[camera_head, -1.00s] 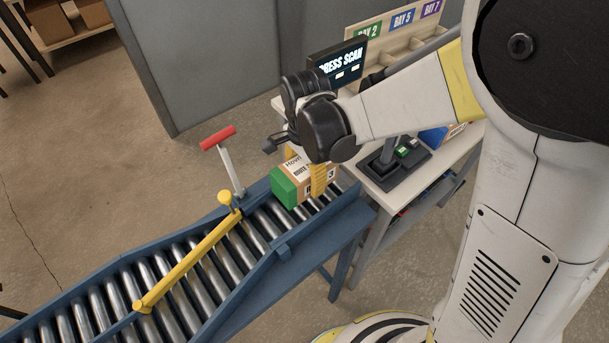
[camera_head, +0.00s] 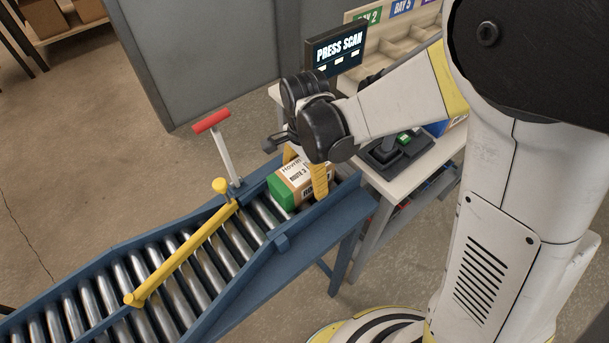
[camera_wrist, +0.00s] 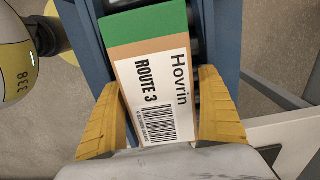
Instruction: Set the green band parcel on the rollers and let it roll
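The green band parcel (camera_head: 292,186) is a brown box with a green end and a white label reading "Hovrin" and "ROUTE 3". It lies at the upper right end of the roller conveyor (camera_head: 283,240), between the blue side rails, low on or just above the rollers; the contact is hidden. My gripper (camera_head: 303,177) is above it with yellow fingers on both sides. In the wrist view the parcel (camera_wrist: 150,85) sits between the fingers of my gripper (camera_wrist: 160,88), which appear pressed to its sides. The green end points down the conveyor.
A yellow bar (camera_head: 185,255) with a red-handled lever (camera_head: 212,122) crosses the conveyor further down. A screen reading "PRESS SCAN" (camera_head: 338,47), a dark scanner stand (camera_head: 385,158) and bay bins (camera_head: 395,50) stand on the bench to the right. The rollers beyond the parcel are clear.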

